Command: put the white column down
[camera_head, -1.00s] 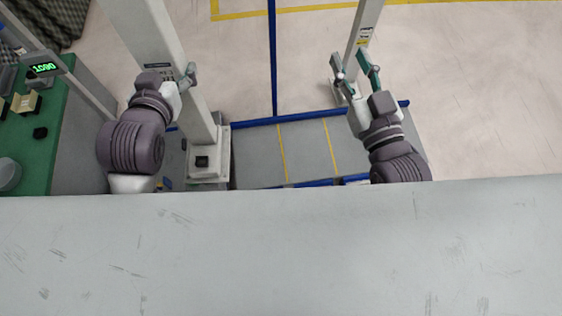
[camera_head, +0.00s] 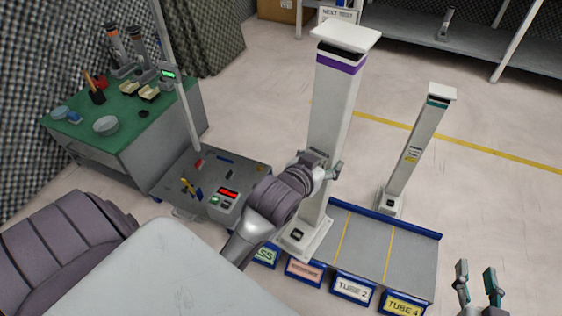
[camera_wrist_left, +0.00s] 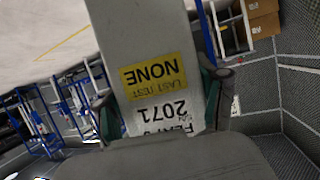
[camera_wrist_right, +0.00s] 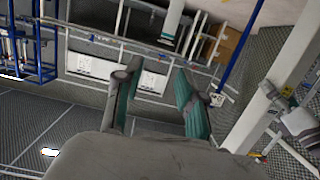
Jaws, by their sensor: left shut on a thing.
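The tall white column (camera_head: 328,120) with a purple band and flat top stands near upright in the head view. Its square foot (camera_head: 303,237) is at the left part of the grey lane platform; I cannot tell if it touches. My left gripper (camera_head: 325,172) is shut on its shaft. The left wrist view shows the shaft (camera_wrist_left: 150,30) between the fingers, with yellow and white labels upside down. My right gripper (camera_head: 478,283) is open and empty, apart from both columns.
The platform (camera_head: 370,245) has yellow lane lines, blue edges and front labels. A grey cart (camera_head: 215,180) with a red-lit display box and tools is left of it. A green-topped bench (camera_head: 125,120) stands further left.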

